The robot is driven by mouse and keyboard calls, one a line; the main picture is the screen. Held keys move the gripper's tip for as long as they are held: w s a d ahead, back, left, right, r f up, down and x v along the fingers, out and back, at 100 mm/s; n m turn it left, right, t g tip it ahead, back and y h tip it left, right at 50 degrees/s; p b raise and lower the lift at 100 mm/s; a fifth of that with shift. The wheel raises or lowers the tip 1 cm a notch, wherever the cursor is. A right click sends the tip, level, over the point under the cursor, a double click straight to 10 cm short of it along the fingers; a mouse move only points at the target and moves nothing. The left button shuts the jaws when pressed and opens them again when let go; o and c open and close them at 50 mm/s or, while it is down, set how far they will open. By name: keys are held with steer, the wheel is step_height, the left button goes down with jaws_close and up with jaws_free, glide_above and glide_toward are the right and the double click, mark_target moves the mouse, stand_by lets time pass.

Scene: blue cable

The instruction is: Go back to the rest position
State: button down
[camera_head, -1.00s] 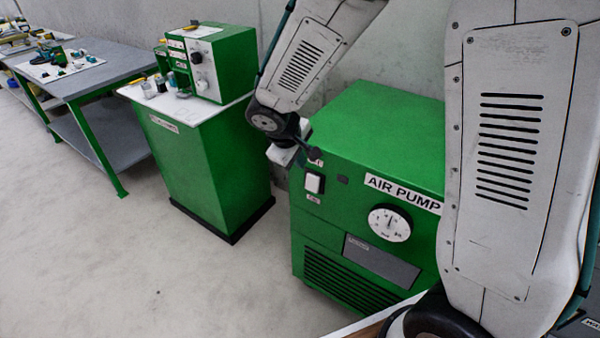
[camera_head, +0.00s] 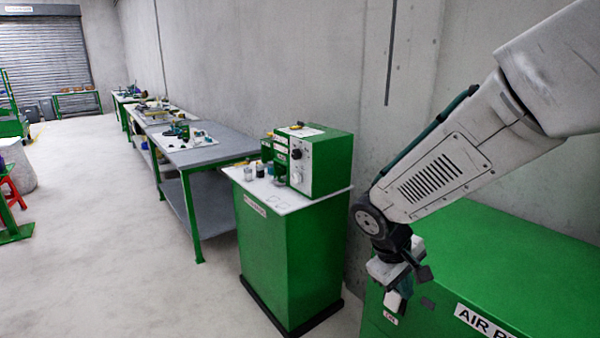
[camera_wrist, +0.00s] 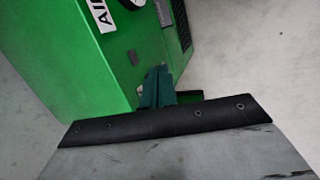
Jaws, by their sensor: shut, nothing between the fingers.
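My arm reaches in from the right in the head view, and my gripper (camera_head: 402,298) hangs from its wrist close to the left edge of the green air pump cabinet (camera_head: 500,255). The fingers are together with nothing held. In the wrist view the gripper's teal fingers (camera_wrist: 157,88) show above a black bar, with the cabinet (camera_wrist: 60,60) and part of its label behind them. The cabinet's switch and gauge are mostly hidden or cut off in the head view. No blue cable can be made out.
A green pedestal (camera_head: 285,255) with a white top carries a green box (camera_head: 320,165) left of the cabinet. Grey workbenches (camera_head: 210,152) run along the wall behind it. The pale floor (camera_head: 130,270) at left is open. A roller door (camera_head: 40,60) closes the far end.

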steer(key=s+d+r+m+y, duration=0.1)
steer(key=s+r+m+y, duration=0.1)
steer(key=s+r, duration=0.4)
steer(key=s+d+r+m+t+y, duration=0.1)
steer(key=s+r, duration=0.6)
steer(key=s, duration=0.8)
steer(key=d+m+y, duration=0.1)
steer(key=m, duration=0.1)
steer(key=shift+d+m, duration=0.2)
steer(key=shift+m, duration=0.2)
steer(key=shift+r, duration=0.1)
